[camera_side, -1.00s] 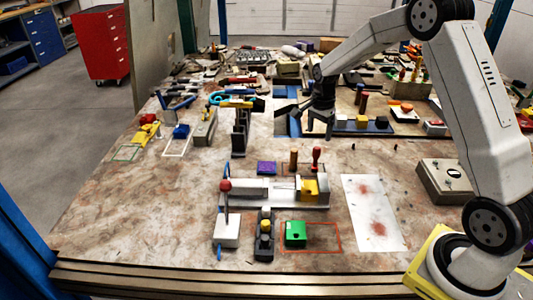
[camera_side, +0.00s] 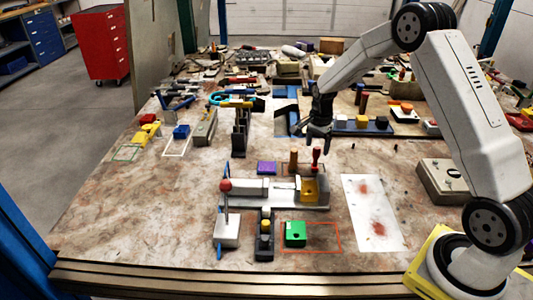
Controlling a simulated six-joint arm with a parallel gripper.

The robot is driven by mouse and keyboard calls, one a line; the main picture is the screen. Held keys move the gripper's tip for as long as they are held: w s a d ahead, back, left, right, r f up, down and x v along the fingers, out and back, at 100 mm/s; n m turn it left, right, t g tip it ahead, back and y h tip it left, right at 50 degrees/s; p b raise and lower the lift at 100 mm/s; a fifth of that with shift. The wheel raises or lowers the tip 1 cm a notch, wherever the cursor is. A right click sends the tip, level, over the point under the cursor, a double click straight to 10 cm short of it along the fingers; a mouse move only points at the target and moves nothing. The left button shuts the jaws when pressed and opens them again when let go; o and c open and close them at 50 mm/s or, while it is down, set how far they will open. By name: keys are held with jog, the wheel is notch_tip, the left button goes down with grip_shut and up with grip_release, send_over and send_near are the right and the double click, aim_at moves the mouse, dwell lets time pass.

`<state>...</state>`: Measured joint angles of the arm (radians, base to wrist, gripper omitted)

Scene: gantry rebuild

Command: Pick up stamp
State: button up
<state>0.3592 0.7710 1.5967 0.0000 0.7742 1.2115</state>
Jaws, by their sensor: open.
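A red-knobbed upright handle (camera_side: 315,158), which looks like the stamp, stands at the back right of a grey fixture in the middle of the table. Its lower end is partly hidden by a yellow block (camera_side: 309,188). My gripper (camera_side: 317,148) is open and points down, its fingertips at or just above the red knob in the picture. I cannot tell whether they touch it or how far behind it they are. Nothing shows between the fingers.
A brown wooden peg (camera_side: 293,160) stands close left of the red handle. A purple pad (camera_side: 266,168) lies further left. A white sheet with red blotches (camera_side: 365,200) lies right. A grey fixture (camera_side: 245,192), a red-balled lever (camera_side: 226,187) and a green block (camera_side: 295,233) are nearer.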

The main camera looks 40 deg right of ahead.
aim_at(316, 159)
jog(key=shift+f, duration=1.3)
grip_shut()
